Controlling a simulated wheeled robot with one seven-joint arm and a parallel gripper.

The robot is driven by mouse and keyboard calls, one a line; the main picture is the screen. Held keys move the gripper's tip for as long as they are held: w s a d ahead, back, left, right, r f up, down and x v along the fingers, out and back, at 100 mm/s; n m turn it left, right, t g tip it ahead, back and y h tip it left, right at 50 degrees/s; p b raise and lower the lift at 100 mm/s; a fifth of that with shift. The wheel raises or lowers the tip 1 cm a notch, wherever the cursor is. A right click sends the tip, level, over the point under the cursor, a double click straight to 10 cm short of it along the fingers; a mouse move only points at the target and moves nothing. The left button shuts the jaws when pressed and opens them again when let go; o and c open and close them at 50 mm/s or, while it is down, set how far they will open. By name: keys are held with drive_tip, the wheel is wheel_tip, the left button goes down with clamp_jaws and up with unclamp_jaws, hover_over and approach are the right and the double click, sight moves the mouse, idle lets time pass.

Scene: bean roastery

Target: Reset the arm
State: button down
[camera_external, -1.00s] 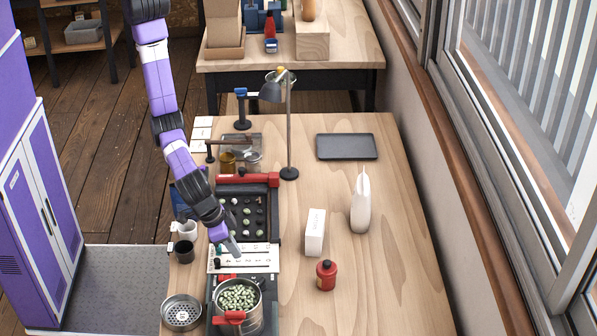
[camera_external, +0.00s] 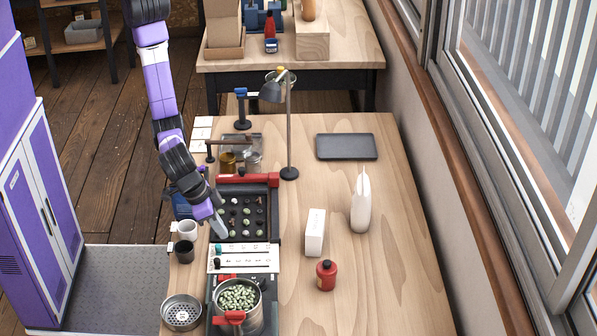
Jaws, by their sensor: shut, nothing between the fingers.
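My gripper (camera_external: 217,225) is at the end of my purple and black arm. It points down over the left edge of the black tray (camera_external: 270,222) that holds several small beans. It is shut and holds nothing. A white cup (camera_external: 187,230) stands close to its left, with a dark cup (camera_external: 184,251) just in front of that. My arm hides part of the table's left edge and part of a blue thing there.
A pot of green beans (camera_external: 239,297) and a perforated metal dish (camera_external: 181,312) are at the front. A desk lamp (camera_external: 289,130) stands at the back. A white box (camera_external: 315,233), white pouch (camera_external: 360,210) and red bottle (camera_external: 326,275) stand right. The table's right front is clear.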

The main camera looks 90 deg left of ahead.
drive_tip(key=w+d+r+m+t+h, duration=0.2)
drive_tip(key=w+d+r+m+h, duration=0.15)
drive_tip(key=d+m+h, duration=0.45)
drive_tip(key=w+a+r+t+h, duration=0.1)
drive_tip(key=a+r+t, duration=0.2)
drive_tip(key=a, duration=0.6)
drive_tip(key=w+a+r+n+t+b, duration=0.1)
drive_tip(key=w+a+r+t, duration=0.1)
drive_tip(key=a, duration=0.6)
drive_tip(key=w+a+r+t+h, duration=0.1)
drive_tip(key=a+r+t, duration=0.2)
drive_tip(key=a, duration=0.6)
drive_tip(key=s+a+n+y, duration=0.2)
drive_tip(key=s+a+y, duration=0.2)
drive_tip(key=a, duration=0.6)
drive_tip(key=s+a+n+y, duration=0.3)
drive_tip(key=s+a+y, duration=0.2)
drive_tip(key=s+a, duration=0.3)
drive_tip(key=a, duration=0.2)
drive_tip(key=shift+a+r+t+b, duration=0.35)
drive_tip(key=shift+a+t+b, duration=0.05)
